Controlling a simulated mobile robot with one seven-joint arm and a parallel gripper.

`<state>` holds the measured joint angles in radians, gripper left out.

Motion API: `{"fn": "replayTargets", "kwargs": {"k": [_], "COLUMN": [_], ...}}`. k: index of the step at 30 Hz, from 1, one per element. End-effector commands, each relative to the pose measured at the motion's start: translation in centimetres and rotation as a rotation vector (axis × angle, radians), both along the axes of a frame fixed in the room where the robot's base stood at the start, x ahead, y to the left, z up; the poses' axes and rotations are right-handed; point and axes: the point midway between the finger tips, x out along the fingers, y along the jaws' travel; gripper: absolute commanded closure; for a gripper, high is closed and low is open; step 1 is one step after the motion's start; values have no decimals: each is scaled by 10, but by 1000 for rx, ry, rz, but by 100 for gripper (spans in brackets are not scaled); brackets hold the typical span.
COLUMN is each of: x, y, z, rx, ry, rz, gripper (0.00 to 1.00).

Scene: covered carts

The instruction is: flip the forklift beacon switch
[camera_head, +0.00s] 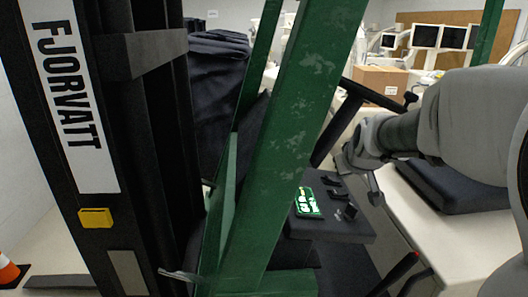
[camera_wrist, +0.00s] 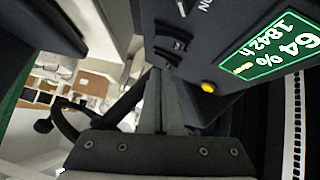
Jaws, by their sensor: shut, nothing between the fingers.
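The forklift's dark control console (camera_head: 325,228) is low in the middle of the head view, behind the green post. It carries a lit green display (camera_head: 308,202) and several small dark controls (camera_head: 338,192). In the wrist view the console (camera_wrist: 215,45) shows the display (camera_wrist: 268,45) reading 64% and 1842 h, a dark rocker-like switch (camera_wrist: 173,42), and a yellow button (camera_wrist: 208,87). Partly cut-off lettering sits near the top; I cannot tell which control is the beacon switch.
A green post (camera_head: 285,130) blocks part of the head view left of the console. The dark mast (camera_head: 150,120) stands farther left. A black steering wheel (camera_head: 370,95) is above the console. A white surface with a dark pad (camera_head: 455,185) lies at right.

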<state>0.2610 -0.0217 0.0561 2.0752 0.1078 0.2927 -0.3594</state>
Motion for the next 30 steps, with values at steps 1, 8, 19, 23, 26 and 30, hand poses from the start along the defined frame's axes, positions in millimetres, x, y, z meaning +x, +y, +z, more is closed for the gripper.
{"fn": "replayTargets", "kwargs": {"k": [1,8,19,23,26,30], "x": [-1,-2,-2,-2,-2,-2], "y": [-2,-5,-6,-6,-7,-10], "z": [-14,-31,-33,-34,-39,-41], "rx": [1,0,-1,0,-1,1], "ry": [0,-1,-1,-1,-2,-1], "rz": [-2,-1,-1,-1,-2,-2], "gripper": [100,100,100,100,100,100]}}
